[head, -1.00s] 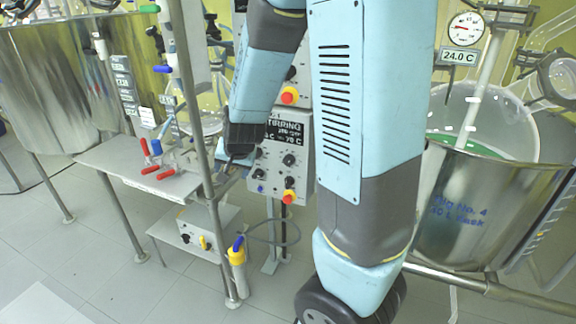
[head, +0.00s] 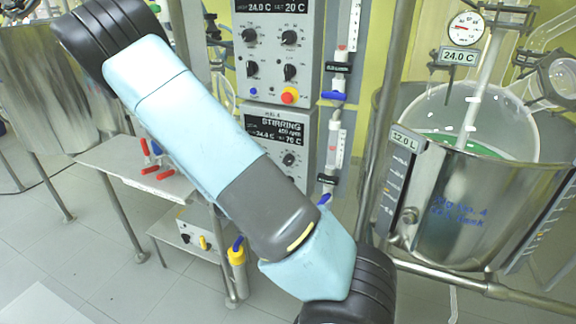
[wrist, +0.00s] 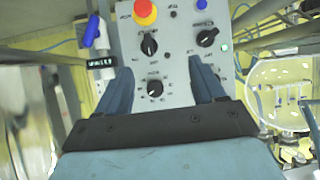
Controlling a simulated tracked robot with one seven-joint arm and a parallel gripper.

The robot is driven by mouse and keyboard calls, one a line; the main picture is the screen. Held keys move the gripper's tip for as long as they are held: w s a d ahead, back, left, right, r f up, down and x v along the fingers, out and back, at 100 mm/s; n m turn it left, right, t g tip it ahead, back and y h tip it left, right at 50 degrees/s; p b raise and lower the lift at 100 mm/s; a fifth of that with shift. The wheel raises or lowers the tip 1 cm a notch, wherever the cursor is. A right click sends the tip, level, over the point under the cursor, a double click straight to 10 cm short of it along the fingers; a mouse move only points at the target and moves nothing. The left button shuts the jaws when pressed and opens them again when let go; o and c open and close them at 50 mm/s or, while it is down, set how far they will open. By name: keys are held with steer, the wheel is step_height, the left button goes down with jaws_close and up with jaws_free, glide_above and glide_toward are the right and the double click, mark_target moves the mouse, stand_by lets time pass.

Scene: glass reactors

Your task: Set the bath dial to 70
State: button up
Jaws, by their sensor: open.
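Two grey control boxes stand one above the other in the head view. The upper box (head: 271,52) has several dark dials, and its display reads 24.0 C and SET 20 C. The lower box (head: 287,150) has a display headed STIRRING with small temperature figures; my arm covers much of its front. In the wrist view, my gripper (wrist: 163,82) is open and empty, facing a control panel (wrist: 176,62) that appears upside down. A black dial (wrist: 155,88) shows between the fingers, apart from both. I cannot tell which box this is, nor read the dial marks.
A red-and-yellow stop button (wrist: 145,12) and other dials share the panel. A blue-handled valve (wrist: 90,31) is beside it. A steel bath with a glass vessel (head: 475,125) stands at right. A shelf (head: 130,168) with red-handled clamps is at left.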

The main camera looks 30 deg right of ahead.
steer(key=d+t+h, duration=0.1)
steer(key=d+h, duration=0.1)
steer(key=n+t+h, duration=0.2)
steer(key=t+h, duration=0.1)
glide_toward(287, 163)
steer(key=x, duration=0.9)
steer(key=shift+s+d, duration=0.1)
steer(key=c, duration=1)
steer(key=shift+n, duration=0.9)
steer(key=shift+c, duration=0.2)
steer(key=o, duration=0.8)
steer(key=shift+o, duration=1.2)
